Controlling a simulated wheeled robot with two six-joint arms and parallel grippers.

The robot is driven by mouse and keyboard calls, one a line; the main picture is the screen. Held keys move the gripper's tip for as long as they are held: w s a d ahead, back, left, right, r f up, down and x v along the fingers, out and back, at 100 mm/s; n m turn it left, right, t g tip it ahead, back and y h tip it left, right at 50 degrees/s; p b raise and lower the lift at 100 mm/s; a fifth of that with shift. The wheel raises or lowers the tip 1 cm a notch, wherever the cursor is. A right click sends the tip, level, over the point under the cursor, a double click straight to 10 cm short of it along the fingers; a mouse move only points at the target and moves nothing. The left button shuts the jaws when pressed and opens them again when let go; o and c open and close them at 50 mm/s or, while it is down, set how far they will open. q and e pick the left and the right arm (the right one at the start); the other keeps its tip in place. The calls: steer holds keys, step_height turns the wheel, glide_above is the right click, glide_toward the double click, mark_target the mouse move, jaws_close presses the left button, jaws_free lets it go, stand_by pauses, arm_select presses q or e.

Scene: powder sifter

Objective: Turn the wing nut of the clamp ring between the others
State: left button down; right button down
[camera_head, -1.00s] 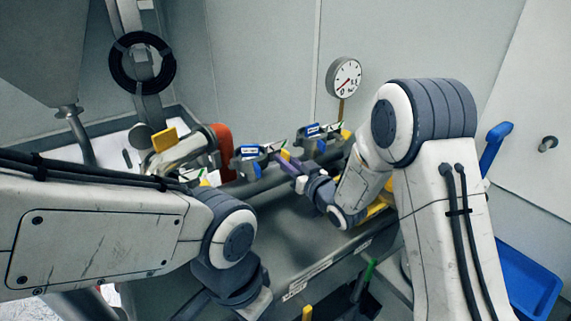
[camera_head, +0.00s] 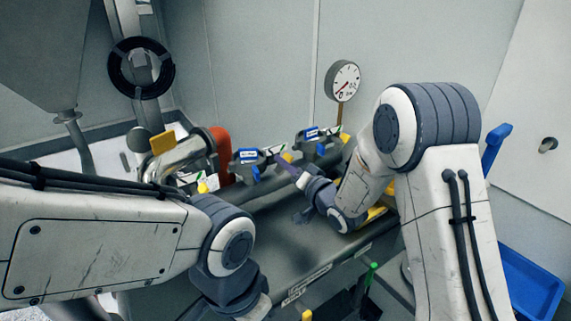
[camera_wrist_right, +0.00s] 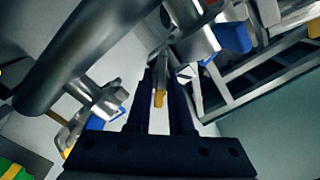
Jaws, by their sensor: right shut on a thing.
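My right gripper (camera_head: 284,158) reaches in from the right beside the middle clamp. In the right wrist view its dark fingers (camera_wrist_right: 166,85) are shut on a narrow metal piece with a yellow end (camera_wrist_right: 159,98), which looks like the wing nut. The fingers hide part of it. My left arm crosses the lower left; its gripper fingers are out of view.
A round gauge (camera_head: 342,81) stands on a stem behind the right clamp. A red-orange part (camera_head: 221,152) lies left of the middle clamp. A grey hopper (camera_head: 45,55) hangs at upper left. A blue bin (camera_head: 528,283) is at lower right.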

stand_by(0.4)
steer(key=c, duration=0.9)
jaws_free()
steer(key=shift+c, duration=0.2)
steer(key=b+v, duration=0.2)
steer(key=v, duration=0.8)
steer(key=shift+d, duration=0.2)
steer(key=shift+s, duration=0.15)
